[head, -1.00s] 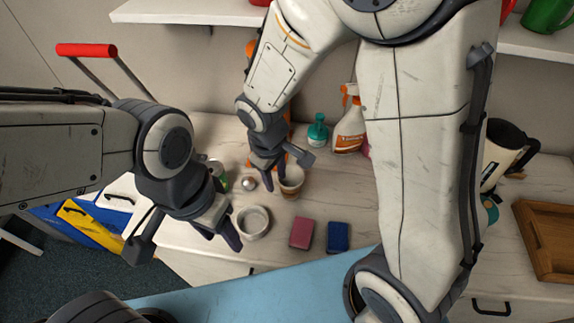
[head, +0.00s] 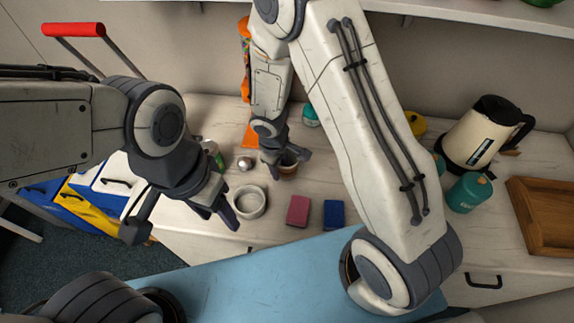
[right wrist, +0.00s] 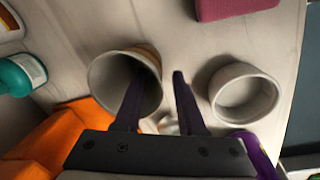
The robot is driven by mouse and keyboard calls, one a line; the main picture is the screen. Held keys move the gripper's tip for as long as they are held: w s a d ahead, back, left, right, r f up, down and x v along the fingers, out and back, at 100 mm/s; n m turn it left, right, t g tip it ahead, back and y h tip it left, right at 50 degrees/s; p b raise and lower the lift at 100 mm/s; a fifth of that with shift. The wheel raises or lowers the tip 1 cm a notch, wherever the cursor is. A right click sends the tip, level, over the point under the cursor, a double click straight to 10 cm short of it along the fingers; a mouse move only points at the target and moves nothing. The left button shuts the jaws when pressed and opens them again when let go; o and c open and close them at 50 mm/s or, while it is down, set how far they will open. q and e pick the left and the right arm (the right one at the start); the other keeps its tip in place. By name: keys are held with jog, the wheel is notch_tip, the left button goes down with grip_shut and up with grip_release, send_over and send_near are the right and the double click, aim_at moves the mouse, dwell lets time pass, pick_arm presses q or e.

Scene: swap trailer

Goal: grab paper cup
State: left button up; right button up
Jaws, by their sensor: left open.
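The paper cup (head: 288,173), pale inside with a tan outer side, stands on the worktop behind the sponges. In the right wrist view the cup (right wrist: 106,84) opens toward the camera. My right gripper (head: 281,164) is down at the cup with its fingers apart. In the right wrist view, one finger of the right gripper (right wrist: 158,88) reaches into the cup's mouth and the other is outside, beyond the cup's right wall. My left gripper (head: 230,218) is open and empty, beside the white bowl's lower left.
The white bowl (head: 248,202) stands close to the cup and also shows in the right wrist view (right wrist: 244,94). A pink sponge (head: 298,211) and a blue sponge (head: 334,214) lie in front. A kettle (head: 480,135), a teal canister (head: 468,191) and a wooden tray (head: 545,215) are at right.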

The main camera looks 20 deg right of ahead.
notch_tip(320, 180, down, 2)
jog(key=shift+w+d+f+b, duration=0.1)
jog(key=shift+d+f+b, duration=0.05)
jog(key=shift+b, duration=0.2)
grip_shut()
